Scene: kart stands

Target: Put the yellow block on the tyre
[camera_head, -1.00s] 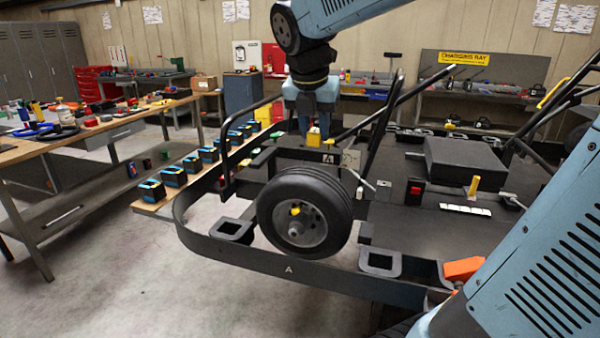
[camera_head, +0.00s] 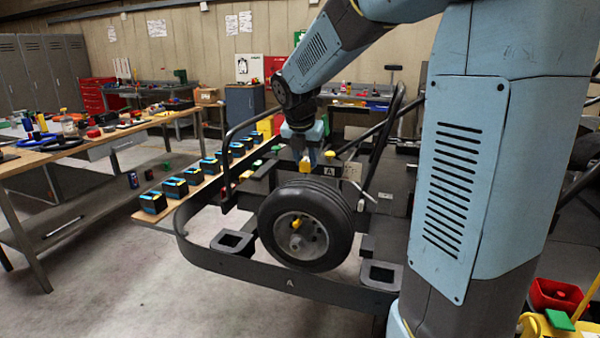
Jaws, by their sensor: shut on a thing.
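The tyre (camera_head: 337,207) stands upright on its edge at the front of the black kart frame, its grey hub with a small yellow part facing me. My gripper (camera_head: 306,163) points down just above the tyre's top in the picture. It is shut on the yellow block (camera_head: 305,167), which shows below the fingers. The block's lower edge is close to the tyre's upper rim; I cannot tell whether it touches or is still behind it. A second small yellow piece (camera_head: 329,154) shows just right of my gripper, on the frame.
Black frame bars (camera_head: 383,130) rise right of my gripper, and a curved bumper rail (camera_head: 200,250) runs in front of the tyre. Blue-and-black boxes (camera_head: 153,202) line a board on the left. A long workbench (camera_head: 60,155) holds tools. My arm hides much of the right side.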

